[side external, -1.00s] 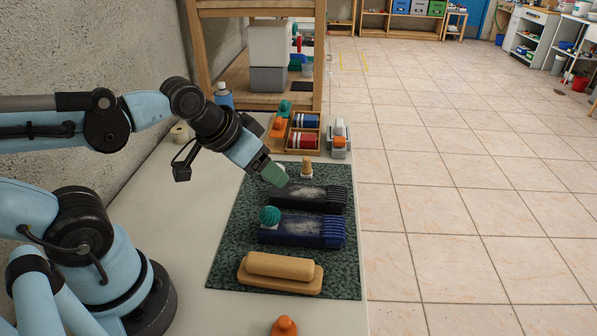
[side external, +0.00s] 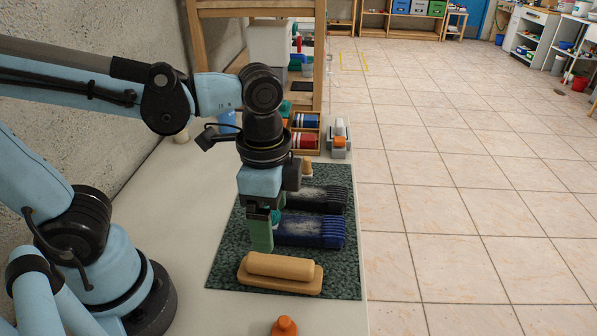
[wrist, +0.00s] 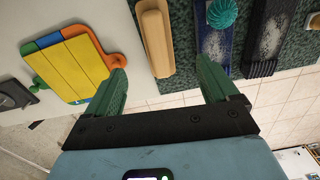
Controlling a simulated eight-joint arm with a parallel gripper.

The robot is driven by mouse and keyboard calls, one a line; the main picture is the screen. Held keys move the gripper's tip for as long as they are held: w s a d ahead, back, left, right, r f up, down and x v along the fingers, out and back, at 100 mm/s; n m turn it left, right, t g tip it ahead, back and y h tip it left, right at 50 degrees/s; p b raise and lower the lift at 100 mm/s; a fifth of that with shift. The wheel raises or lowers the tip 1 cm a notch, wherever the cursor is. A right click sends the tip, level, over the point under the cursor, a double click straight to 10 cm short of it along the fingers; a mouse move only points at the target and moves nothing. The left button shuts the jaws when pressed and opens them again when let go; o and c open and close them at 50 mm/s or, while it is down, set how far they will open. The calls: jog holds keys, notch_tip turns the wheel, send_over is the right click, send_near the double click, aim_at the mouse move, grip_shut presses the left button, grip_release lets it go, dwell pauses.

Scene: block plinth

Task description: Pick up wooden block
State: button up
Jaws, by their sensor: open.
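The wooden block (side external: 282,271) is tan, a flat base with a long rounded bar on top, and lies at the near end of the dark green mat (side external: 226,271). It also shows at the top of the wrist view (wrist: 155,38), its near end between the lines of the two fingers. My gripper (side external: 261,243) points down with green fingers, just behind and above the block's left half, apart from it. In the wrist view the fingers (wrist: 161,72) are spread wide with nothing between them.
A blue brush-like block (side external: 312,232) and a black one (side external: 322,198) lie behind on the mat. A yellow board (wrist: 75,68) lies left in the wrist view.

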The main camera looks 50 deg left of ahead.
aim_at(279, 261)
jog(key=shift+d+f, duration=0.1)
jog(key=shift+f, duration=3.25)
jog(key=shift+w+d+f, duration=0.1)
jog(key=shift+d+f, duration=0.15)
jog(key=shift+f, duration=0.45)
jog(key=shift+w+d+f, duration=0.1)
jog(key=shift+d+f, duration=0.1)
jog(key=shift+f, duration=1.7)
jog(key=c, duration=1.3)
